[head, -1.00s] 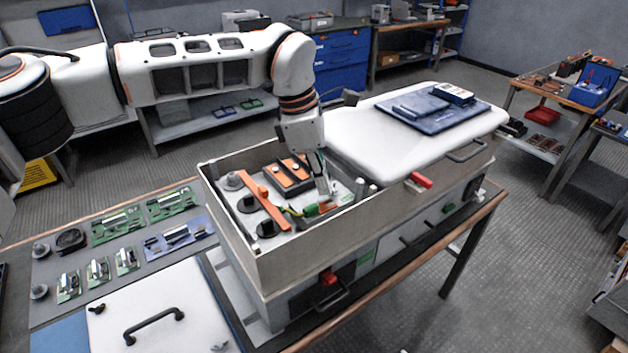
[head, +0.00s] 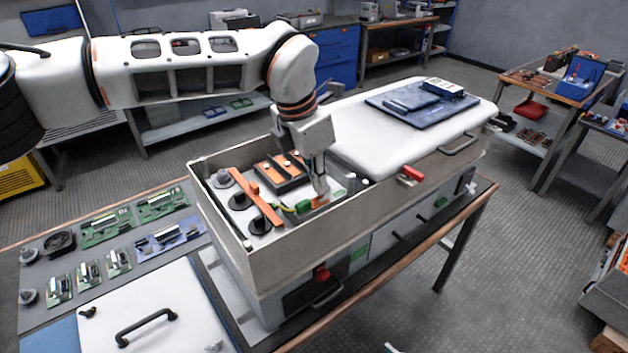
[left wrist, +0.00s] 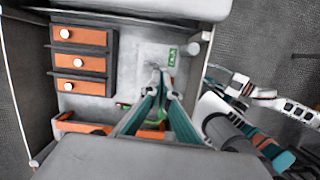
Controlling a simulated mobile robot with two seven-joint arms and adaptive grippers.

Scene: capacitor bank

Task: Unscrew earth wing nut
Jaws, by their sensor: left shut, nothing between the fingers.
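My left gripper (head: 322,192) reaches down into the open grey cabinet (head: 290,255), its fingertips low beside a green and yellow earth cable (head: 302,207). In the left wrist view, the teal fingers of this gripper (left wrist: 163,88) are shut, with nothing seen held. Part of the green cable (left wrist: 158,117) shows between and behind the fingers. A small grey metal piece (left wrist: 155,70) stands just beyond the fingertips. I cannot tell whether it is the earth wing nut or its stud, or whether the fingers touch it. My right gripper is in neither view.
Cabinet walls surround the gripper. Inside are an orange bar (head: 255,195) on dark round posts and a dark block with orange strips (head: 282,171). A white lid (head: 355,137) carries a blue tray. Circuit boards (head: 107,227) and a handled panel (head: 150,318) lie left of the cabinet.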

